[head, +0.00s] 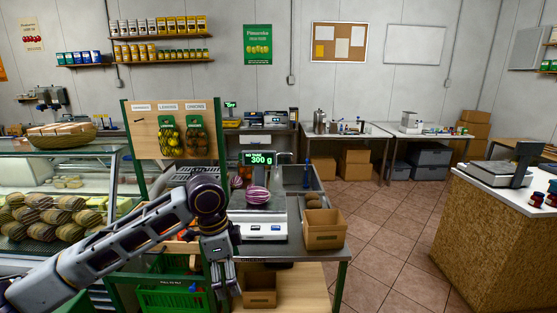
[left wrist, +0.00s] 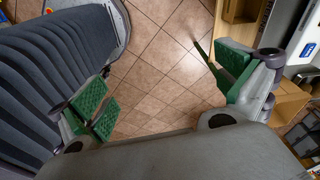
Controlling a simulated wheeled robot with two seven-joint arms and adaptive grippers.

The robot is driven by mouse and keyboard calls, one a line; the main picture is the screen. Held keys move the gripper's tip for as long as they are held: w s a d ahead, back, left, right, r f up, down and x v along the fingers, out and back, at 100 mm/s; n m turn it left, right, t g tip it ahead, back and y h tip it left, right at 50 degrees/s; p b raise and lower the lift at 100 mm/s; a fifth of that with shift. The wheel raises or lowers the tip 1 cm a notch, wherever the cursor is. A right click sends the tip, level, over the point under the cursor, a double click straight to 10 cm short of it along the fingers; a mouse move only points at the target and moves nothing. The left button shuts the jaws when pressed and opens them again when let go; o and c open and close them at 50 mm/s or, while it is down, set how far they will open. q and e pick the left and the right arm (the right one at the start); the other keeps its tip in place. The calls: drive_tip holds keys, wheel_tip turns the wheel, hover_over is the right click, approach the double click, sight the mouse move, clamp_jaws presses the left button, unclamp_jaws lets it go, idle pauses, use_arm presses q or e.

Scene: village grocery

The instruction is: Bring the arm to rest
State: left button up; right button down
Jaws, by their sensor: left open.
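My left arm reaches in from the left in the head view, with its elbow bent and its forearm hanging down. My left gripper (head: 226,284) points down in front of the weighing table, beside a green crate. In the left wrist view the left gripper (left wrist: 165,88) has its green finger pads wide apart, with only floor tiles between them. It holds nothing. My right gripper is in neither view.
A scale (head: 262,229) with a purple-striped item (head: 257,195) on it stands on the table; its display reads 300 g. A cardboard box (head: 324,229) sits to its right. A green crate (head: 172,298) is low at left. Tiled floor (head: 385,235) is free on the right.

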use_arm(q)
drive_tip(key=w+f+n+t+h, duration=0.1)
drive_tip(key=w+f+n, duration=0.3)
drive_tip(key=w+f, duration=0.5)
drive_tip(key=w+f+n+t+h, duration=0.25)
drive_tip(key=w+f, duration=0.35)
drive_tip(key=f, duration=0.6)
drive_tip(key=s+a+f+n+y, duration=0.1)
drive_tip(key=s+a+f+n, duration=0.2)
drive_tip(key=f, duration=0.9)
drive_tip(key=s+a+f+n+y, duration=0.2)
drive_tip(key=a+f, duration=0.4)
drive_tip(key=f, duration=0.7)
drive_tip(key=s+a+f+n+y, duration=0.1)
drive_tip(key=s+a+f, duration=0.2)
drive_tip(key=s+f, duration=0.7)
drive_tip(key=s+a+f+n+y, duration=0.1)
drive_tip(key=s+a+f, duration=0.2)
drive_tip(key=s+f, duration=0.7)
drive_tip(key=s+f+g, duration=0.1)
drive_tip(key=s+f, duration=0.2)
drive_tip(key=s, duration=0.8)
drive_tip(key=s+f, duration=0.4)
drive_tip(key=s, duration=0.6)
drive_tip(key=s+f+g, duration=0.1)
drive_tip(key=s+f, duration=0.2)
drive_tip(key=s, duration=0.8)
drive_tip(key=shift+s+a+f+g, duration=0.2)
drive_tip(key=shift+s+f+g, duration=0.1)
drive_tip(key=shift+s+g, duration=0.05)
